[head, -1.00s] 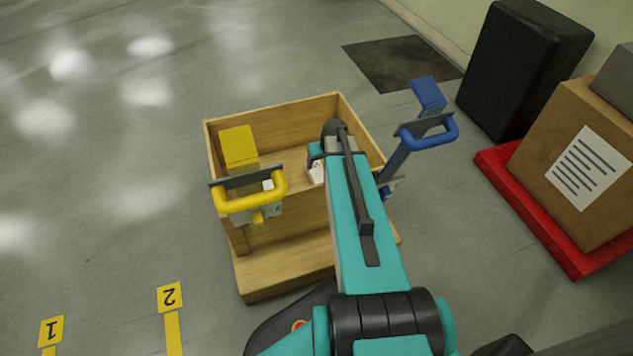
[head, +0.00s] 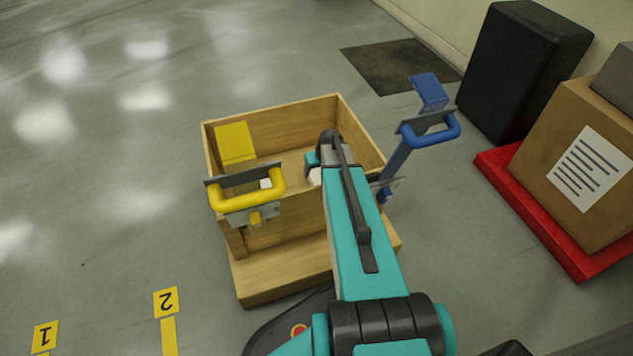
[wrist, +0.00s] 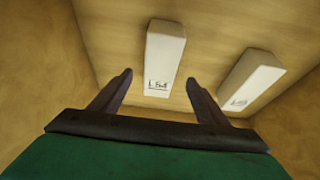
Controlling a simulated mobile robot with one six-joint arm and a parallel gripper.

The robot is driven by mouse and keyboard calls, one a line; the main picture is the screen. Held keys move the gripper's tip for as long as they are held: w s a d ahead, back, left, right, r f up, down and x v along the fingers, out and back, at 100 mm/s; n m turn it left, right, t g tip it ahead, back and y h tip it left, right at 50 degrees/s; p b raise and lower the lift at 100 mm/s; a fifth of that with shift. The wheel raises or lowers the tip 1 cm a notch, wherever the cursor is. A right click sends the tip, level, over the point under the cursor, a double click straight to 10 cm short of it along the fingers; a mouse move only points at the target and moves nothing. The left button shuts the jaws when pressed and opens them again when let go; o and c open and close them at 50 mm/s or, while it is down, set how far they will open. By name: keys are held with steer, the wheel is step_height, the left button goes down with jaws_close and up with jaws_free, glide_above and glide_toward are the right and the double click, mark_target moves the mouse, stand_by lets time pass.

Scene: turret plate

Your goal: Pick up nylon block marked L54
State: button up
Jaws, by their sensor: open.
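A white block (wrist: 165,48) with a dark marking that looks like L54 lies on the wooden floor of the box in the wrist view. My gripper (wrist: 159,78) is open, its two dark fingers pointing at the block's marked end, one to each side. I cannot tell how far above the block the fingertips are. A second white block (wrist: 250,80) lies to the right, outside the right finger; its marking is too small to read.
The wooden box (head: 285,108) has walls around the blocks. A yellow-handled tool (head: 240,200) hangs at its left front and a blue-handled one (head: 430,130) at its right. A carton (head: 575,160) on a red base and a black case (head: 525,70) stand at right.

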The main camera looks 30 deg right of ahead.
mark_target(317, 174)
steer(key=shift+x, duration=1.2)
steer(key=shift+f, duration=0.1)
steer(key=shift+b+x, duration=1.65)
steer(key=shift+x, duration=0.85)
steer(key=c, duration=1.6)
steer(key=shift+o, duration=0.2)
steer(key=shift+r+p, duration=2.05)
steer(key=shift+r, duration=3)
